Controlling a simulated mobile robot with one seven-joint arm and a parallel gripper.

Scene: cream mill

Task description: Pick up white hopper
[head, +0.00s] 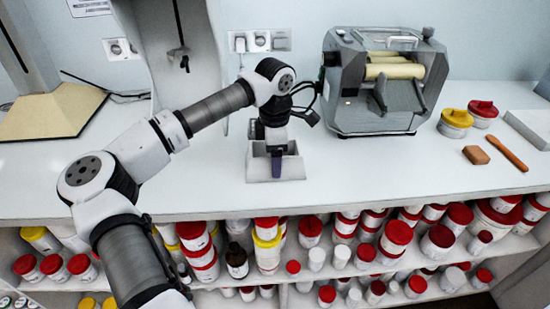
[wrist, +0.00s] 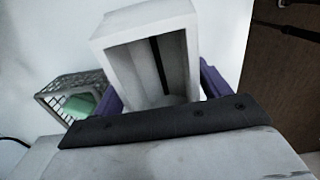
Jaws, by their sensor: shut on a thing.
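The white hopper (head: 259,168) is a pale open box at the middle of the counter in the head view. My gripper (head: 277,163) is above and over it, with one purple finger visible against the hopper. In the wrist view the hopper (wrist: 150,24) shows its open hollow inside, and the purple fingers of my gripper (wrist: 162,88) lie on either side of it. The gripper is shut on the hopper. The dark gripper bar hides the hopper's near end. I cannot tell whether the hopper touches the counter.
A grey roller mill (head: 377,85) stands to the right. Yellow-and-red jars (head: 456,122), a brown block (head: 476,155) and an orange-brown stick (head: 510,158) lie further right. The counter (head: 370,175) is clear in front of the mill. Shelves of lidded jars are below.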

